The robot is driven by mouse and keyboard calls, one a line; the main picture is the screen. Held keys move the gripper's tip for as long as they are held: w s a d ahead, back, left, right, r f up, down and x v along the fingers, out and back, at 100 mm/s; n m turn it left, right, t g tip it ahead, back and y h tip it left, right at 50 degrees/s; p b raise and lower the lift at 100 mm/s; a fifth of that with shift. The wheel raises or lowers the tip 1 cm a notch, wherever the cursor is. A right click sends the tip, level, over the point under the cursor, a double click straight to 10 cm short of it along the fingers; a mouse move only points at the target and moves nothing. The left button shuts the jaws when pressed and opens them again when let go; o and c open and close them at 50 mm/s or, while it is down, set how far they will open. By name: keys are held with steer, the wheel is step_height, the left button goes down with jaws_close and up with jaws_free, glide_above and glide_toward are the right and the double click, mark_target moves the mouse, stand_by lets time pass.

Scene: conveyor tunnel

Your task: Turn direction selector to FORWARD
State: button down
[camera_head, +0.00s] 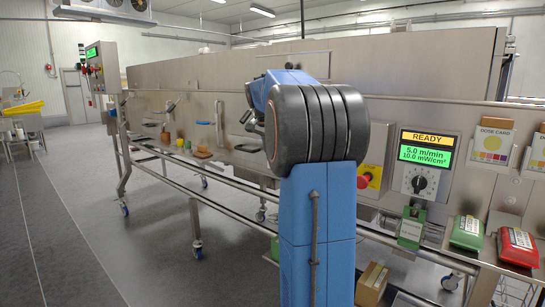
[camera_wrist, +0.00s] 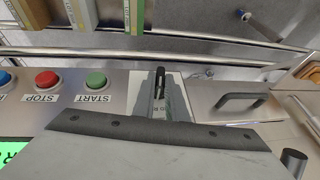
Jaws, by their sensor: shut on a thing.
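In the wrist view, the direction selector's pale label plate (camera_wrist: 174,88) lies on the steel panel, right of the START button. Only a few printed letters show on it, too little to read the selector's position. My gripper (camera_wrist: 159,86) is shut over the middle of this plate, on the selector's knob, which its fingers and dark housing mostly hide. In the head view, my blue arm fills the centre, and I cannot make out the gripper or the selector there.
A green START button (camera_wrist: 96,81) and a red STOP button (camera_wrist: 46,79) sit left of the gripper. A black handle (camera_wrist: 240,101) sticks out to its right. In the head view, the control post (camera_head: 102,66) stands at the tunnel's far left end. Open floor (camera_head: 75,200) lies left.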

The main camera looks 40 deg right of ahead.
steer(key=shift+w+a+f+n+g+h, duration=0.1)
steer(key=shift+w+n+g, duration=0.2)
steer(key=shift+g, duration=0.85)
steer(key=shift+w+d+n+g+h, duration=0.15)
steer(key=shift+w+g, duration=0.1)
steer(key=shift+g, duration=0.95)
steer(key=shift+w+a+f+n+g+h, duration=0.15)
steer(key=shift+w+n+g, duration=0.15)
steer(key=shift+g, duration=0.85)
steer(key=shift+r+g, duration=0.1)
steer(key=shift+g, duration=0.2)
steer(key=c, duration=1.8)
jaws_free()
